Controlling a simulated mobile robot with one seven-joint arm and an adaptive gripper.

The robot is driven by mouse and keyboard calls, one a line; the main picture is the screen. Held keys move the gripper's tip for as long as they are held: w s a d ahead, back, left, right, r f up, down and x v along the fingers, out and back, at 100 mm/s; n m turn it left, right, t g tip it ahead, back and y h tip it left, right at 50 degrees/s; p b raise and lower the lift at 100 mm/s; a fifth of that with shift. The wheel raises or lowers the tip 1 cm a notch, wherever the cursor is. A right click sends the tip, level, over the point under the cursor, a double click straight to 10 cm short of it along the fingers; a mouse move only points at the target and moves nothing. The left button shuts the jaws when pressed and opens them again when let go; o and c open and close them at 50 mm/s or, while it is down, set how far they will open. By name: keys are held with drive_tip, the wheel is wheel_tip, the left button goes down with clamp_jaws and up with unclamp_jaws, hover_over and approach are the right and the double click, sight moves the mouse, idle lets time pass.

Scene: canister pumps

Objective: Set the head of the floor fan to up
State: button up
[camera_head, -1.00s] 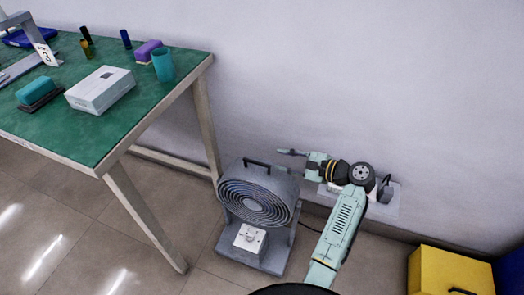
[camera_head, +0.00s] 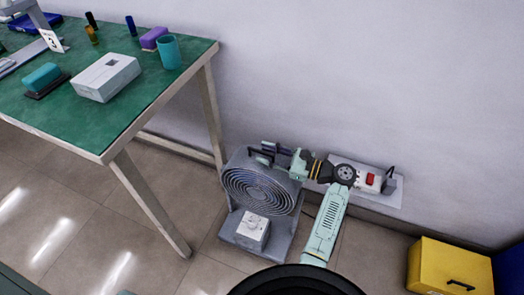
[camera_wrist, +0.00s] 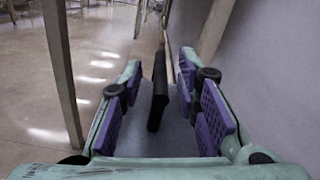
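The grey floor fan (camera_head: 258,192) stands on the floor beside the green table, its round grille facing forward and tilted somewhat upward. A black handle (camera_head: 258,157) is on top of its head. My gripper (camera_head: 268,152) is at the top of the fan, by the handle. In the wrist view, my gripper (camera_wrist: 158,75) has its purple-padded fingers apart. The black handle (camera_wrist: 157,92) lies between them, closer to the left finger at its near end, with visible gaps on both sides. The grey fan top (camera_wrist: 175,133) shows below. The fan's pivot is hidden.
A light box on the fan base carries a knob (camera_head: 252,228). A wall-side power strip with a red switch (camera_head: 371,179) is behind my arm. The green table (camera_head: 120,120) stands left, its leg near the fan. A yellow box (camera_head: 447,268) is at right.

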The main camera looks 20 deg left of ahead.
drive_tip(key=shift+a, duration=1)
clamp_jaws()
